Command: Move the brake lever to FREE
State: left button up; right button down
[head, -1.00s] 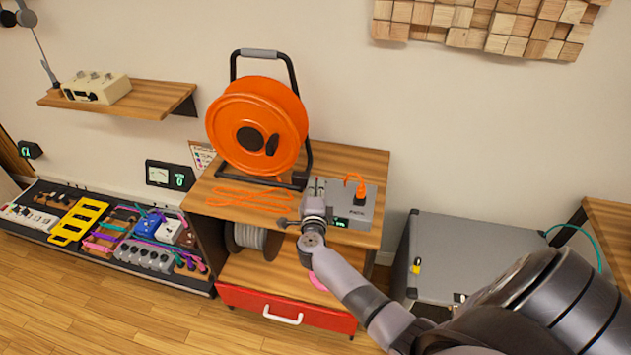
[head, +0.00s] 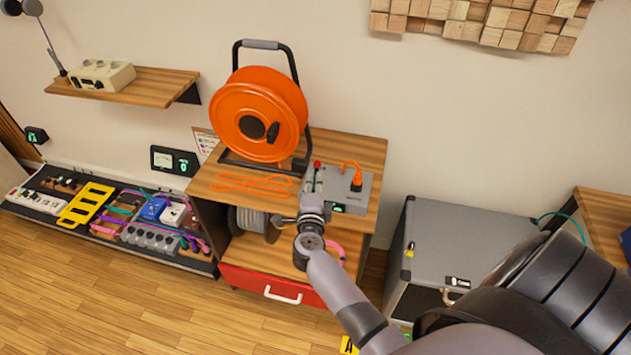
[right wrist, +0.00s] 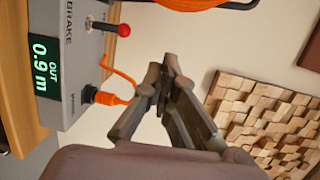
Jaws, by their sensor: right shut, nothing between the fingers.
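The brake lever (head: 317,164) has a red knob and stands up from the back of a grey box (head: 352,208) on the wooden shelf unit. In the right wrist view, the red knob (right wrist: 124,30) sits on a metal stem beside the word BRAKE. The box's green display (right wrist: 44,68) there reads OUT 0.9 m. My right gripper (head: 312,192) is over the front left of the box; in the wrist view its fingertips (right wrist: 160,75) are together, empty and apart from the knob. The lever's position markings are not readable. My left gripper is not in view.
An orange cable reel (head: 258,115) stands behind and left of the box, with loose orange cable (head: 250,185) before it. An orange plug (head: 356,180) sticks up from the box. A grey case (head: 465,235) stands to the right. Wood floor is clear at front left.

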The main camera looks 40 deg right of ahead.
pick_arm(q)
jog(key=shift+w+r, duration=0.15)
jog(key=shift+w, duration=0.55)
pick_arm(e)
jog(key=shift+s+a+r, duration=0.65)
jog(key=shift+s+r, duration=0.15)
jog(key=shift+s, duration=0.2)
